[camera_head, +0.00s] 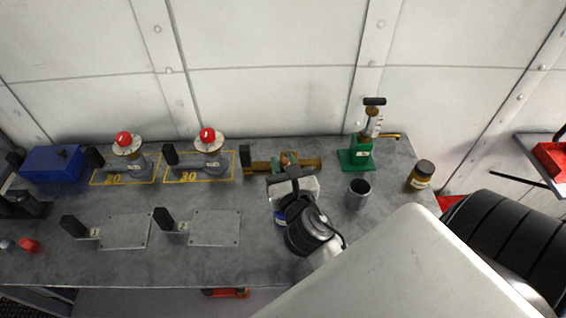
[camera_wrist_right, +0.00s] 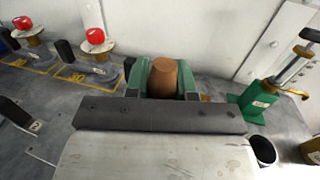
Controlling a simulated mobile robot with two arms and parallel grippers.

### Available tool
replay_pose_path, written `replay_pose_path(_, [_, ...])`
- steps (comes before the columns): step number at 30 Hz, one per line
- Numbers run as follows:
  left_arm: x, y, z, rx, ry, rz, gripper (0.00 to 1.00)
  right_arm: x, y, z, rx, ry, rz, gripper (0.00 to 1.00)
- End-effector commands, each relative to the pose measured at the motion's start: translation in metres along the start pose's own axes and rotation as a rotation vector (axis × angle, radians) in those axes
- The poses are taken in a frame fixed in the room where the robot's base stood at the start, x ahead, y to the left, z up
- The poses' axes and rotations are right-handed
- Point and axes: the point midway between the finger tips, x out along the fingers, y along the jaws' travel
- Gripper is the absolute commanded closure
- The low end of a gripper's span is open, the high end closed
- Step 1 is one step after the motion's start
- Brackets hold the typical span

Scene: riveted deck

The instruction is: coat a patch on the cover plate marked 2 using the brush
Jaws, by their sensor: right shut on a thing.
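The cover plate marked 2 (camera_head: 215,229) lies flat on the bench, with a black upright block beside its number tag at its left. Its tag (camera_wrist_right: 36,125) shows at the left edge of the right wrist view. My right gripper (camera_head: 287,163) is over the bench, right of and behind this plate. It is shut on a brown rounded piece (camera_wrist_right: 163,78), held between green finger pads; this looks like the brush handle. The brush's bristles are hidden. The cover plate marked 1 (camera_head: 125,231) lies further left. My left gripper is not in view.
Red-topped fittings stand in yellow frames marked 20 (camera_head: 127,146) and 30 (camera_head: 210,142). A brass piece (camera_head: 258,167) lies behind my gripper. A green pump stand (camera_head: 356,154), grey cup (camera_head: 357,195) and brown jar (camera_head: 421,176) stand right. A blue box (camera_head: 52,164) sits left.

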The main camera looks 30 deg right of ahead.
Motion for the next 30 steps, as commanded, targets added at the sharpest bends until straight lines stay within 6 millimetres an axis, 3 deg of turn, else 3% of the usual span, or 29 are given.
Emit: replay_pose_path(30, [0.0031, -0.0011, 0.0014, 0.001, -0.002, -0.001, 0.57, -0.0001, 0.0, -0.0064, -0.001, 0.0, 0.0, 1.0])
